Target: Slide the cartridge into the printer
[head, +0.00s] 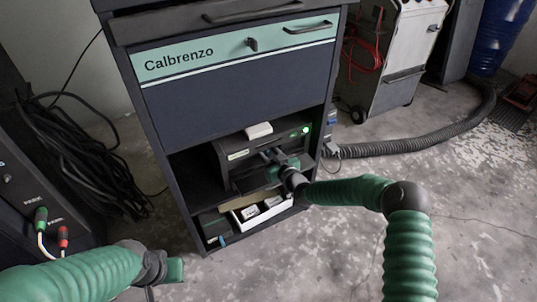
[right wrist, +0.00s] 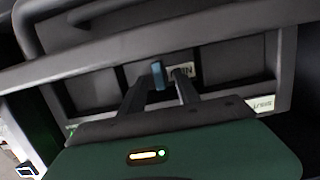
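The dark printer (head: 232,154) stands on the cabinet's middle shelf, with a green light on its front. My right gripper (head: 271,156) is at the printer's front. In the right wrist view, the fingers of my right gripper (right wrist: 160,88) point into a dark recess in the printer (right wrist: 215,66). They stand apart, with a small blue piece (right wrist: 158,75) between or just beyond them. Whether this blue piece belongs to the cartridge, I cannot tell; no whole cartridge shows there. My left gripper (head: 176,270) is low at the left, away from the cabinet; its fingers are not clear.
A white tray (head: 240,222) with pale boxes sits on the bottom shelf, beside a dark box with a blue part (head: 222,240). A pale block (head: 258,130) lies on the printer. Cables (head: 85,150) hang at left; a black hose (head: 420,143) crosses the floor at right.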

